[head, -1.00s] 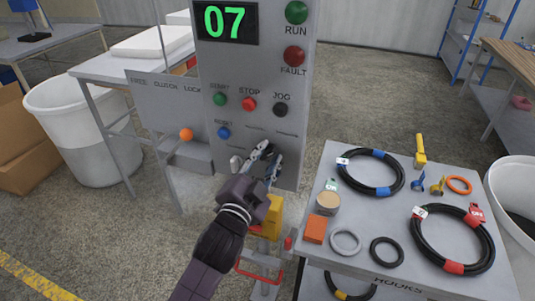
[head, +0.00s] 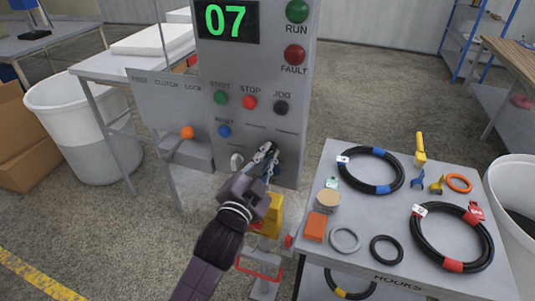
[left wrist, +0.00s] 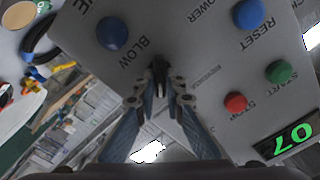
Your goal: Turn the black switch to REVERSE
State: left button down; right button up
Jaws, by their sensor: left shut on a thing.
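The grey control panel (head: 214,72) stands upright in the middle of the head view. My left gripper (head: 269,150) reaches up to its lower right part. In the left wrist view my left gripper (left wrist: 160,74) has its fingertips closed around the black switch (left wrist: 160,64), which shows as a small dark piece between them. In the head view the fingers mostly cover the switch. Its pointing direction is hard to tell. Small lettering sits on the panel beside the switch, too blurred to read surely. My right gripper is not in view.
Above the gripper are the green (head: 221,97), red (head: 250,102) and black JOG (head: 281,107) buttons, with a blue button (head: 224,131) at left. A table (head: 318,262) with hoses stands close on the right. A yellow object (head: 270,222) is below the gripper.

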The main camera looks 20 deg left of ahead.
pick_arm(q)
jog(key=shift+a+r+n+p, duration=0.1)
jog(key=shift+n+p, duration=0.7)
jog(key=shift+n, duration=1.15)
jog(key=shift+a+r+n+p, duration=0.1)
jog(key=shift+n+p, duration=0.7)
jog(key=shift+n, duration=1.15)
jog(key=c, duration=2)
grip_release()
jog(key=shift+f, duration=0.1)
jog(key=shift+w+f, duration=0.1)
